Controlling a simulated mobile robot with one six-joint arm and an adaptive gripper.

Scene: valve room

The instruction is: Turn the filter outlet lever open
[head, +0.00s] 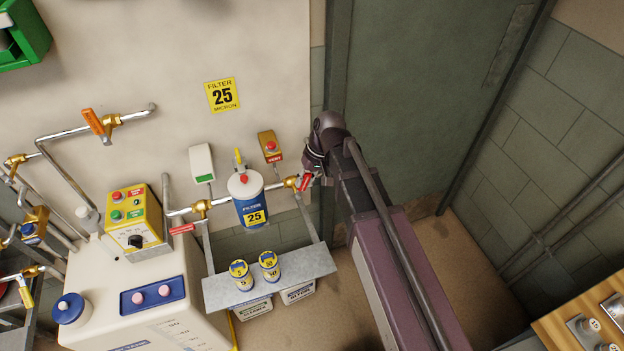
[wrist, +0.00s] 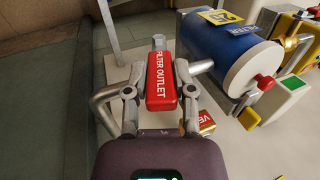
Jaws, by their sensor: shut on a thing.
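The filter outlet lever is a red handle labelled "FILTER OUTLET" (wrist: 161,82) in the wrist view. In the head view the red lever (head: 305,182) shows small at the pipe just right of the blue filter, partly covered by my gripper. My gripper (wrist: 160,95) has its two fingers on either side of the red handle and is shut on it. The blue filter housing (head: 250,200) with a yellow "25" label hangs on the pipe to the left of the lever; it also shows in the wrist view (wrist: 215,50).
A grey shelf (head: 218,293) below the filter holds two small cartridges (head: 239,273). A yellow "VENT" box (head: 270,146) and a white box (head: 201,162) are on the wall above the pipe. A yellow button box (head: 134,218) stands left. A grey-green door (head: 430,90) is behind my arm.

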